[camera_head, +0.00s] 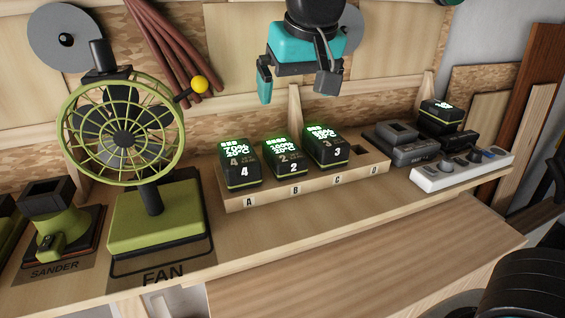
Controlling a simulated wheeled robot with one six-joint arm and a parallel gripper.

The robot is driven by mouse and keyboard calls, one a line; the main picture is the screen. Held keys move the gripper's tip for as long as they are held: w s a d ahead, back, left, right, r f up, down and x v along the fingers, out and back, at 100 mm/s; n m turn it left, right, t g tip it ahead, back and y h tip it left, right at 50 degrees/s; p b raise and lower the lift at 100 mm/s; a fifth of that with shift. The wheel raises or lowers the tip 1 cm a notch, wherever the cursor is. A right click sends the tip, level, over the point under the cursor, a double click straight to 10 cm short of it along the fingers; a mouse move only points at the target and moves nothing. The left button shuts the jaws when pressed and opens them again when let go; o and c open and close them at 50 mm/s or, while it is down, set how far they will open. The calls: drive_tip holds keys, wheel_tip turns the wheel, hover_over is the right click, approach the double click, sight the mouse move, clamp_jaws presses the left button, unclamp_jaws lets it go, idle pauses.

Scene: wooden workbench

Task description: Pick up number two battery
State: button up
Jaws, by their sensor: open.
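The number two battery (287,162) is a black block with a lit green display on top and a white "2" on its front. It stands upright in slot B of a wooden holder (230,200), between battery 4 (240,170) in slot A and battery 3 (326,151) in slot C. Slot D at the right end of the holder is empty. My gripper (293,92), teal and black, is open and empty. It hangs above and behind the batteries, with its fingers apart, not touching any of them.
A green fan (155,235) stands left of the holder, with a sander (60,225) farther left. A charger (400,150), another battery (441,116) and a white power strip (465,170) are at the right. A wooden surface in front of the shelf is clear.

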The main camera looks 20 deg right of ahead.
drive_tip(key=p, duration=0.2)
approach(284, 149)
drive_tip(key=x, duration=0.5)
drive_tip(key=shift+w+a, duration=0.1)
drive_tip(key=p+x, duration=0.2)
drive_tip(key=x, duration=0.3)
drive_tip(key=shift+f, duration=0.25)
drive_tip(key=shift+f+b, duration=0.25)
drive_tip(key=shift+b, duration=0.05)
drive_tip(key=c, duration=1.2)
